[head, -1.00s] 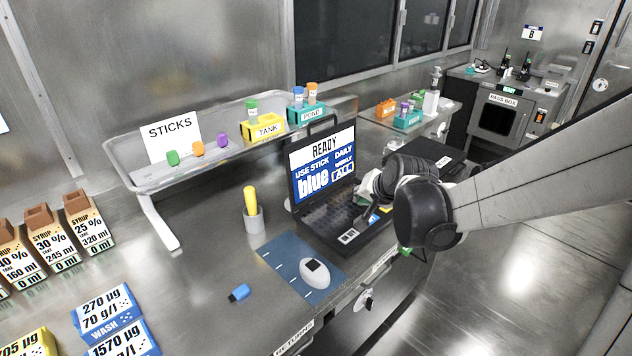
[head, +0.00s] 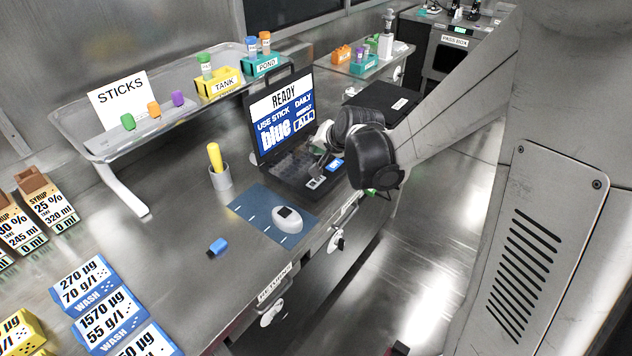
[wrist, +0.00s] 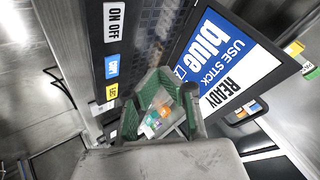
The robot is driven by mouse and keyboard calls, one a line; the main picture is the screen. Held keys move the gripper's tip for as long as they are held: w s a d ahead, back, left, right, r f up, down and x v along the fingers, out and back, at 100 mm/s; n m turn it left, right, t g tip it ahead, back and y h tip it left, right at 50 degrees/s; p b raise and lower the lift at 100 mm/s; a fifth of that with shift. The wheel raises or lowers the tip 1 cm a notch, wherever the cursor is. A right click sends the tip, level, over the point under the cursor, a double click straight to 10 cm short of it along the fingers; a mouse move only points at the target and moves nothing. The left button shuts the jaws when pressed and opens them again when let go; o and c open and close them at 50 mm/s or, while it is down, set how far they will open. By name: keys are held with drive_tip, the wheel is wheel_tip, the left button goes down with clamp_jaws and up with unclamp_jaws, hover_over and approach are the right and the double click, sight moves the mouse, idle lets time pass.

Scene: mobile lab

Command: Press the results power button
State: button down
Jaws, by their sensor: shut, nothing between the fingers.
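The results laptop (head: 282,108) stands open on the bench, its screen reading READY, USE STICK, blue. The screen also shows in the wrist view (wrist: 222,55). An ON OFF label (wrist: 114,22) is on the edge of its keyboard base, with a blue label (wrist: 112,66) and a yellow label (wrist: 111,91) in line with it. I cannot make out the power button itself. My gripper (head: 318,170) is shut and empty, low over the front part of the keyboard base. In the wrist view my gripper (wrist: 165,85) has green-lined fingers. I cannot tell whether they touch the laptop.
A blue mat (head: 254,212) with a white device (head: 287,220) lies left of the laptop. A grey cup (head: 220,178) holds a yellow stick. A blue stick (head: 217,247) lies on the bench. The tray rack (head: 75,125) stands behind. Bench front has handles.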

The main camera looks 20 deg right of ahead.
sight(317, 181)
drive_tip(key=shift+f+b, duration=3)
drive_tip(key=shift+f, duration=1.15)
drive_tip(key=shift+f, duration=0.15)
drive_tip(key=shift+f+b, duration=0.25)
drive_tip(key=shift+b, duration=0.2)
drive_tip(key=shift+f+b, duration=0.4)
drive_tip(key=shift+r, duration=0.1)
drive_tip(key=shift+r+p, duration=0.5)
drive_tip(key=shift+r, duration=0.25)
drive_tip(key=shift+r+p, duration=1.65)
drive_tip(key=shift+r, duration=0.85)
